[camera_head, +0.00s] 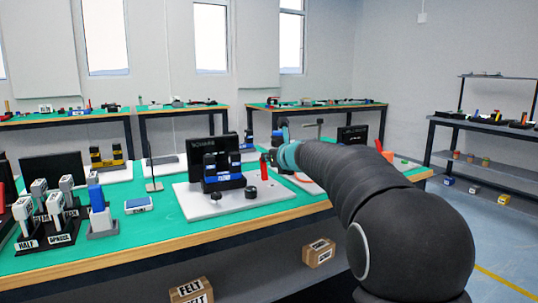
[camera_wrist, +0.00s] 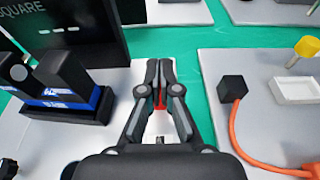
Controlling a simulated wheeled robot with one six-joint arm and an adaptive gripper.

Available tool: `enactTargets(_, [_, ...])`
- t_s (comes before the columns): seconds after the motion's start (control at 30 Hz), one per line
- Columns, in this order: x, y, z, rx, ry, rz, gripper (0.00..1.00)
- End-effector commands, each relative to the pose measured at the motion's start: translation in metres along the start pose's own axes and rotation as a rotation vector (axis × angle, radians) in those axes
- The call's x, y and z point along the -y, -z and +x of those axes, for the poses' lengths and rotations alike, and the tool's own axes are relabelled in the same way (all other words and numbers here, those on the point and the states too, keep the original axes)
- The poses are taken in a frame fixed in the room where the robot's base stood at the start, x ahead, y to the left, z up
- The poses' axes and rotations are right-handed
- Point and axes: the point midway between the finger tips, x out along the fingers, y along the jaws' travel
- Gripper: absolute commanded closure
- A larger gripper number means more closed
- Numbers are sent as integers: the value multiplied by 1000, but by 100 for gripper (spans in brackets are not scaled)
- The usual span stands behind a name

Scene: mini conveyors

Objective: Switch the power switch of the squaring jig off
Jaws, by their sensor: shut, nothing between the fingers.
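The squaring jig is a pale base plate (camera_head: 200,206) on the green bench, with a black panel (camera_head: 190,152) lettered SQUARE at its back. The plate (camera_wrist: 42,150) and the lettered panel (camera_wrist: 95,62) also show on the left in the wrist view. My gripper (camera_wrist: 160,66) is shut and empty, over the plate's right edge. A small red part (camera_wrist: 160,100) shows just behind or below the fingers. I cannot tell whether it is the power switch. A small pale lever-like piece (camera_wrist: 158,138) is partly hidden by my gripper. The switch's position cannot be made out.
Blue-and-black blocks (camera_wrist: 70,92) stand on the jig, left of my gripper. Another pale plate (camera_wrist: 225,125) on the right carries a black cube (camera_wrist: 232,88) and an orange cable (camera_wrist: 240,140). A green strip of bench separates the plates. Labelled holders (camera_head: 55,235) stand at the left.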

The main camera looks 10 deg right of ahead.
Motion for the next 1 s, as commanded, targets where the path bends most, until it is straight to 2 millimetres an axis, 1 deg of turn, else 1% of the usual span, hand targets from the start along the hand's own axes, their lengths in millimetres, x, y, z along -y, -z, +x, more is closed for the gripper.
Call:
enactTargets(0.03, [-1,-4,2,0,-1,0,100])
enactTargets(0.1, [-1,-5,6,1,-1,0,100])
enactTargets(0.33, [-3,-3,5,1,-3,-1,100])
enactTargets(0.47, [-3,-5,-1,1,-4,-1,100])
enactTargets(0.67, [-5,-12,-24,3,-10,-3,100])
enactTargets(0.7, [-6,-21,-30,5,-11,-5,100])
enactTargets(0.8, [-5,-38,-44,4,-10,-6,100])
enactTargets(0.9, [0,-53,-59,4,-3,-3,100])
enactTargets(1.0, [2,-64,-70,4,-1,-4,100])
